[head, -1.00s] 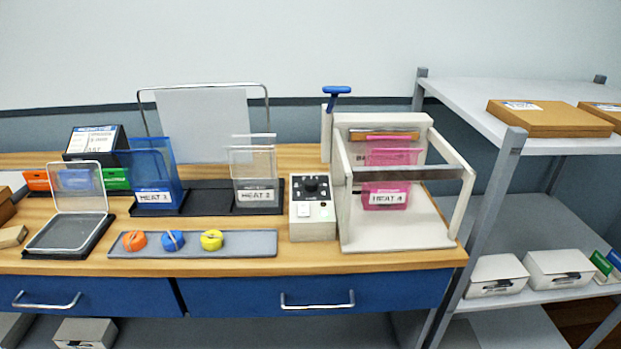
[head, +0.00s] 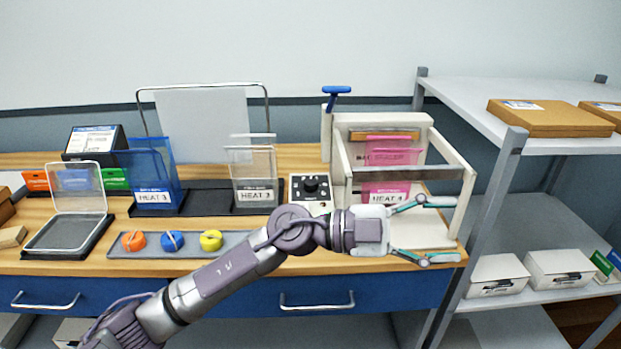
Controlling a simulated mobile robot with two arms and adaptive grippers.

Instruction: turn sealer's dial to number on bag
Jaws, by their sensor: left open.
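The white bag sealer (head: 341,135) stands at the right of the bench, with a blue-knobbed lever on top. Its control box carries a black dial (head: 311,187); the dial's numbers are too small to read. A pink bag (head: 388,155) hangs in the sealer's frame, with a label that seems to read HEAT 4, partly covered by my gripper. My left gripper (head: 425,230) is open and empty in front of the sealer, its fingers pointing right, to the right of the dial. My arm hides the lower part of the control box. My right gripper is not in view.
A blue bag (head: 153,170) and a clear bag (head: 262,165) stand in a black rack left of the sealer. Orange, blue and yellow round pieces (head: 211,240) lie on a grey tray (head: 238,240). A metal shelf (head: 509,150) stands close at the right.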

